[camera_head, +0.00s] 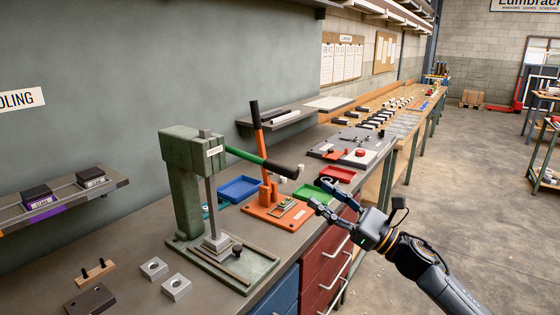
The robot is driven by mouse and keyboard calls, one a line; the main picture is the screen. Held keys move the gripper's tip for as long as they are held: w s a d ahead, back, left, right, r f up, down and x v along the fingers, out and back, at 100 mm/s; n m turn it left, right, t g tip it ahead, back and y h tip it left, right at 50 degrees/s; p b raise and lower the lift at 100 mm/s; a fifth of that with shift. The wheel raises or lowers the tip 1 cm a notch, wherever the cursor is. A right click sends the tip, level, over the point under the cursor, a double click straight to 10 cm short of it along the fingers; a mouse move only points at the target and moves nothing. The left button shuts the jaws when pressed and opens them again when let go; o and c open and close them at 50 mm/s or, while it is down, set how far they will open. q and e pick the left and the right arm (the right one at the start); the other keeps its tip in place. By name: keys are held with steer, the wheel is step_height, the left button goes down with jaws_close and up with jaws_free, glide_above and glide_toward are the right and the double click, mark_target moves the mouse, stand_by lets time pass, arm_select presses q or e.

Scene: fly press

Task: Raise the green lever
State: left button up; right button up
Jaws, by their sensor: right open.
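The green fly press (190,175) stands on the workbench, left of the middle. Its green lever (245,156) sticks out to the right from the press head and ends in a black grip (281,168). The lever slopes slightly down toward the grip. My right gripper (318,193) comes in from the right, open and empty. Its fingers are below and to the right of the black grip, apart from it. My left gripper is not in view.
An orange lever tool (266,190) stands behind the press, its upright handle close to the green lever. Blue (239,189), green (308,193) and red (338,174) trays lie beyond. Metal blocks (154,268) lie in front. The floor right of the bench is free.

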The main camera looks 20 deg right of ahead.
steer(key=p, duration=0.4)
glide_toward(270, 161)
steer(key=x, duration=0.5)
steer(key=shift+d+r, duration=0.1)
steer(key=shift+r, duration=0.05)
steer(key=shift+w+a+r+p, duration=0.1)
steer(key=shift+w+a+p, duration=0.2)
steer(key=shift+w+a, duration=0.25)
jaws_close()
